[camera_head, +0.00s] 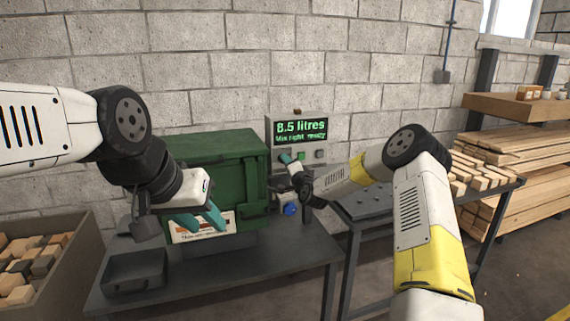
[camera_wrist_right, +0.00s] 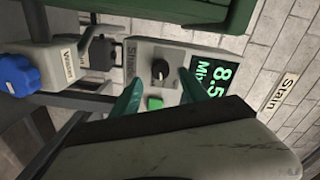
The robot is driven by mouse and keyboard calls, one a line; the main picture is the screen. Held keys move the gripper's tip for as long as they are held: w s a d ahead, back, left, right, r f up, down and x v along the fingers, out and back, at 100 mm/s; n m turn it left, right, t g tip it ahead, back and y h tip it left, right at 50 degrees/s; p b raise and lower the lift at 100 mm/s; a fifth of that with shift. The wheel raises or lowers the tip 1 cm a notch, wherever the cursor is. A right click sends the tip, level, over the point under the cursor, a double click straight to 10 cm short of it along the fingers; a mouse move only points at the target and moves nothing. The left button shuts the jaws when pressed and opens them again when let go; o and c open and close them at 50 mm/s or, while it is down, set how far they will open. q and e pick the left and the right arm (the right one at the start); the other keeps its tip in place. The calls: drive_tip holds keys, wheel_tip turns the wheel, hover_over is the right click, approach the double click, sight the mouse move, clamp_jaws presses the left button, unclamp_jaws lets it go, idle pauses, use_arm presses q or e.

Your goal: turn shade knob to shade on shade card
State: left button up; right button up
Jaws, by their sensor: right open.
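The shade knob (camera_wrist_right: 160,70) is a black dial with a pale pointer mark on a grey panel (camera_wrist_right: 135,55) lettered "Shade". My right gripper (camera_wrist_right: 160,84) is open, with its teal fingers either side of the knob in the wrist view; whether they touch it I cannot tell. In the head view the right gripper (camera_head: 288,160) is at the panel and hides the knob. I cannot tell if this is the shade card.
The display (camera_head: 301,131) reads "8.5 litres" and "Mix right ready". A green button (camera_wrist_right: 155,102) is beside the knob, and a blue knob (camera_wrist_right: 17,75) is lower down. A green machine (camera_head: 215,160) stands left of the panel. A dark tray (camera_head: 135,272) is on the grey table (camera_head: 240,268).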

drive_tip(key=shift+v, duration=1.55)
drive_tip(key=s+d+r+n+g+h, duration=0.1)
drive_tip(key=s+d+r+n+g, duration=0.2)
drive_tip(key=s+r, duration=0.5)
drive_tip(key=s+d+r+n+g+h, duration=0.1)
drive_tip(key=s+r+n+g, duration=0.4)
drive_tip(key=s, duration=0.7)
drive_tip(key=s+d+n+g, duration=0.1)
drive_tip(key=s+d, duration=0.3)
drive_tip(key=s, duration=1.2)
drive_tip(key=s+d+n+g+h, duration=0.1)
drive_tip(key=s+d+g, duration=0.1)
drive_tip(key=s, duration=1.4)
drive_tip(key=shift+d+n, duration=0.4)
drive_tip(key=shift+d, duration=0.5)
drive_tip(key=shift+w, duration=0.1)
